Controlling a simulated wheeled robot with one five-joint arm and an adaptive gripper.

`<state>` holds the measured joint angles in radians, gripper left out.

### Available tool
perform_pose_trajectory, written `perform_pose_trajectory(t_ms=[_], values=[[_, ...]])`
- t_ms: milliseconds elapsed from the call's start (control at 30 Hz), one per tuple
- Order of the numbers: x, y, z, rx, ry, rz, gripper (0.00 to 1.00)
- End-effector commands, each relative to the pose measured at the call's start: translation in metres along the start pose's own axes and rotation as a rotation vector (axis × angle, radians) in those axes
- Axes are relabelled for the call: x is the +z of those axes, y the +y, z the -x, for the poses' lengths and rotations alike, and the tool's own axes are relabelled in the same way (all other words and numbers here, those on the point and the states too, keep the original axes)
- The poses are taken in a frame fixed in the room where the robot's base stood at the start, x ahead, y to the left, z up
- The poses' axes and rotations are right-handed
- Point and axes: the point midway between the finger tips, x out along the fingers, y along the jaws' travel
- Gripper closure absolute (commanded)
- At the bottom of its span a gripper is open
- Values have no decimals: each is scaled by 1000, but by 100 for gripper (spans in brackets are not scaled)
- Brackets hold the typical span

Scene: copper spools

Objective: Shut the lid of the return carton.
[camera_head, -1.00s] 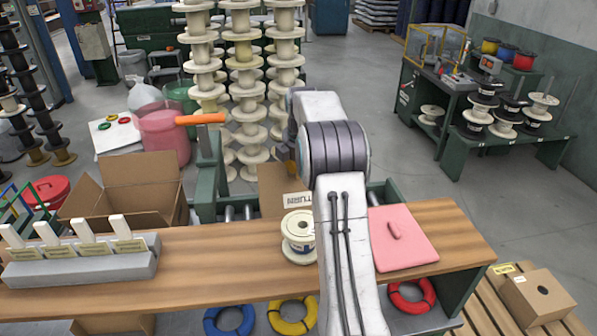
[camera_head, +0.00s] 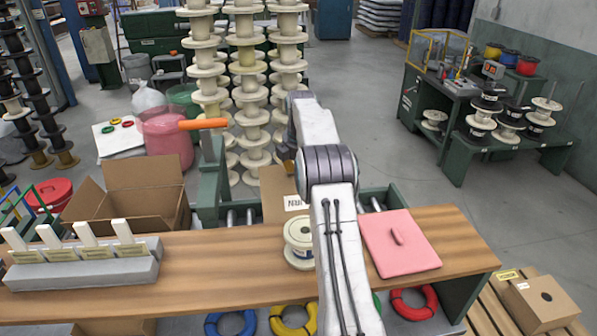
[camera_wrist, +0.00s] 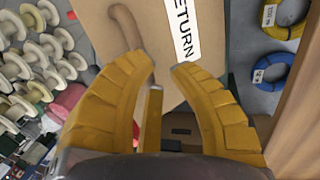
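The return carton's brown cardboard (camera_head: 274,186) shows behind the wooden bench in the head view, partly hidden by my arm. A white label on it (camera_head: 296,202) is partly covered by my arm. In the wrist view a cardboard panel (camera_wrist: 150,22) with a white label reading "ETURN" (camera_wrist: 183,25) fills the upper middle, beyond my fingertips. My gripper (camera_wrist: 166,66) shows there with its yellow fingers curved inward and the tips apart, nothing visible between them. Whether the fingertips touch the cardboard I cannot tell. My gripper is hidden behind my arm in the head view.
On the bench (camera_head: 220,265) a white spool (camera_head: 299,243) stands left of my arm and a pink panel (camera_head: 400,243) lies right of it. Another open carton (camera_head: 140,190) stands behind the bench on the left.

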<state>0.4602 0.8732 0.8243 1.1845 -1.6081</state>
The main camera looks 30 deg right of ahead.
Motion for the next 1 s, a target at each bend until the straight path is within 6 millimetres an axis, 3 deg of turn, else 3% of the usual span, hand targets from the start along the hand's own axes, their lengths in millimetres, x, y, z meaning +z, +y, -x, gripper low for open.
perform_pose_trajectory(t_ms=[300, 667, 1000], values=[[0, 1, 2, 6, 0, 0, 53], [0, 2, 7, 9, 0, 0, 53], [0, 2, 57, 12, 0, 0, 53]])
